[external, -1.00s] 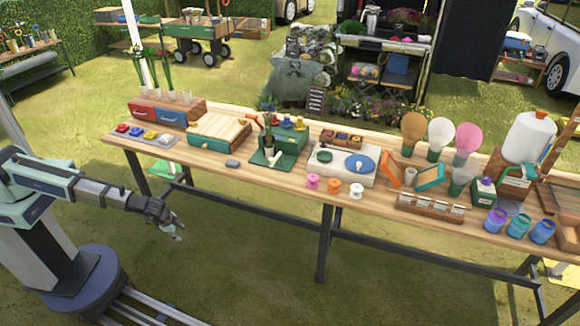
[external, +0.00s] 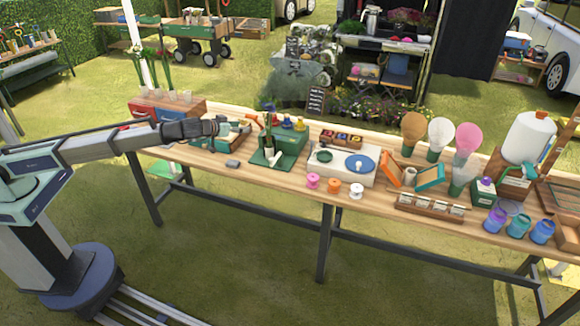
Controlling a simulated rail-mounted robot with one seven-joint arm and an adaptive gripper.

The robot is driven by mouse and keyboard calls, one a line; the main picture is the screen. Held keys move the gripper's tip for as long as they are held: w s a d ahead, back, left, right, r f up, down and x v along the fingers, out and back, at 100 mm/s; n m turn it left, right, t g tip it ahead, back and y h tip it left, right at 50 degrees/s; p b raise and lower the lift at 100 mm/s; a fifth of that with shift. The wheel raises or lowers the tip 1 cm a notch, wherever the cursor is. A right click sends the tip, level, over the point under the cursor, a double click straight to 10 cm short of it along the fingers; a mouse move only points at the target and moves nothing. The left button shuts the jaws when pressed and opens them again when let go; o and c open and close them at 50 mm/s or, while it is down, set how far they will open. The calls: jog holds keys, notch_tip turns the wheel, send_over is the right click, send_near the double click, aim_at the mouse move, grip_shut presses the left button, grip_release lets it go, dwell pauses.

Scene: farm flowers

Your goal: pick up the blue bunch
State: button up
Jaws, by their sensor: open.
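A small dark blue bunch-like shape (external: 268,107) stands at the top of a green stand (external: 284,148) on the table, left of centre. It is too small to tell for sure whether it is the blue bunch. My gripper (external: 214,127) is raised to table height at the left end of the bench. It appears over the wood-and-green box (external: 236,139), left of the green stand and apart from the blue shape. My gripper is open, and nothing shows between its fingers. My arm hides the small coloured tray and part of the box.
The long wooden table (external: 290,189) holds many items. Right of the green stand are a white board (external: 335,170), pink, orange and white spools, and tan, white and pink cones. A grey block (external: 232,163) lies near the front edge. Tall flowers stand behind my arm.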

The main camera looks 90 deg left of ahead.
jog(key=p, duration=0.4)
send_near(267, 127)
jog(key=x, duration=0.5)
jog(key=shift+a+r, duration=0.1)
jog(key=shift+a, duration=0.15)
jog(key=shift+p+x, duration=1.1)
jog(key=shift+x, duration=1.45)
jog(key=shift+w+a+f, duration=0.2)
jog(key=shift+a+f, duration=0.1)
jog(key=shift+f, duration=0.25)
grip_shut()
